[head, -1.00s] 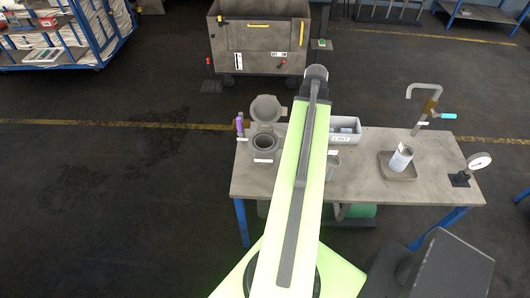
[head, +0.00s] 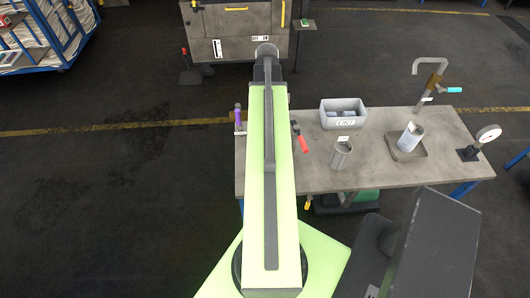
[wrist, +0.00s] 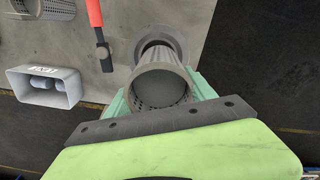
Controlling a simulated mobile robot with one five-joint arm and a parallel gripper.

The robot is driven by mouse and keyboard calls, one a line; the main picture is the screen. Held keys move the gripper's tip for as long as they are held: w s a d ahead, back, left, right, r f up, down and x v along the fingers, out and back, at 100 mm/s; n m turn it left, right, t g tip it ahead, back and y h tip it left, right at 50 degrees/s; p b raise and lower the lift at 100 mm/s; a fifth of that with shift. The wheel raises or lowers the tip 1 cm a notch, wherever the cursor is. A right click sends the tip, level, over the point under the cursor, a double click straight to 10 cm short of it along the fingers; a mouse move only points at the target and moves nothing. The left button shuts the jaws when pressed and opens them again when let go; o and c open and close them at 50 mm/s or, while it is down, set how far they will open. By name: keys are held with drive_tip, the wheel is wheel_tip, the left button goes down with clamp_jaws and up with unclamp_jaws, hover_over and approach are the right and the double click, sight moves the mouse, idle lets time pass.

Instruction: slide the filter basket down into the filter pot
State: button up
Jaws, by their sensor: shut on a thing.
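The filter basket (wrist: 159,83), a grey perforated cylinder with a wide open rim, is in the wrist view. My gripper (wrist: 160,92) is shut on it, with one pale green finger on each side. The filter pot (wrist: 159,32), a round dark grey ring, shows just beyond the basket's far end. The basket covers much of the pot's mouth, so I cannot tell whether its lower end is above or inside the opening. In the head view my arm hides the pot, the held basket and my gripper.
A red-handled tool (head: 301,140) lies right of my arm. The LINT bin (head: 343,114), another perforated basket (head: 341,156), a tray (head: 393,150) with a canister, a bent pipe stand (head: 427,85) and a dial gauge (head: 483,138) stand further right on the bench.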

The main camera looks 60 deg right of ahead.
wheel_tip(320, 180, down, 10)
drive_tip(key=b, duration=1)
drive_tip(key=shift+s+d+f, duration=0.1)
drive_tip(key=shift+s+f, duration=0.05)
drive_tip(key=shift+r, duration=0.25)
drive_tip(key=shift+f+b, duration=0.55)
drive_tip(key=shift+f, duration=0.05)
drive_tip(key=shift+s, duration=0.1)
drive_tip(key=o, duration=1.6)
wheel_tip(320, 180, up, 13)
drive_tip(key=p, duration=1.3)
drive_tip(key=shift+r, duration=0.2)
drive_tip(key=shift+f, duration=0.1)
